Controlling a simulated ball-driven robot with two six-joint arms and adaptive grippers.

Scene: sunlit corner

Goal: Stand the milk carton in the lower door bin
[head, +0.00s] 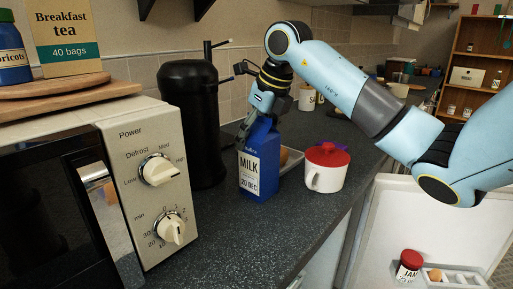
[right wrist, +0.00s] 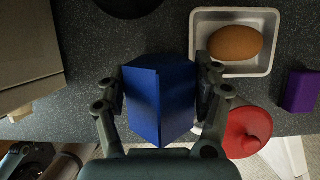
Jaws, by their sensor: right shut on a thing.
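The blue milk carton (head: 259,168), with a white MILK label, stands upright on the dark counter, or just above it; I cannot tell contact. My right gripper (head: 259,122) comes from above and is shut on the carton's upper part. In the right wrist view the carton (right wrist: 158,105) sits between the two fingers, one on each side. An open white fridge door (head: 425,215) is at lower right, with a red-lidded jam jar (head: 409,266) and an egg rack (head: 455,278) low in the picture. The lower door bin cannot be made out.
A white mug with a red lid (head: 326,168) stands close right of the carton. A black coffee machine (head: 190,120) and a microwave (head: 150,190) are to the left. The counter in front is clear.

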